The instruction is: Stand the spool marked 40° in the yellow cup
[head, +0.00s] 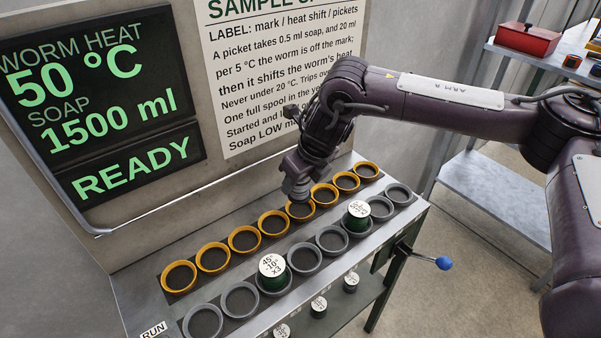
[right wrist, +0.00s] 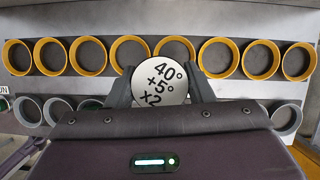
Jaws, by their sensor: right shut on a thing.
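My right gripper (head: 297,190) is over the row of yellow cups, pointing down at the yellow cup (head: 301,212) just right of the row's middle. In the right wrist view the gripper (right wrist: 160,92) is shut on the spool marked 40° +5° x2 (right wrist: 160,82), its white top between the two fingers. Behind the spool is the upper rim of a yellow cup (right wrist: 175,39). In the head view the spool is hidden by my gripper. I cannot tell whether its base is inside the cup or above it. My left gripper is out of view.
A row of grey cups (head: 240,299) runs in front; a spool marked 45° -10° x3 (head: 271,267) and another spool (head: 358,210) stand there. Several spools (head: 319,305) sit on a lower shelf. A blue-knobbed lever (head: 443,263) sticks out right. The screen (head: 100,100) reads READY.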

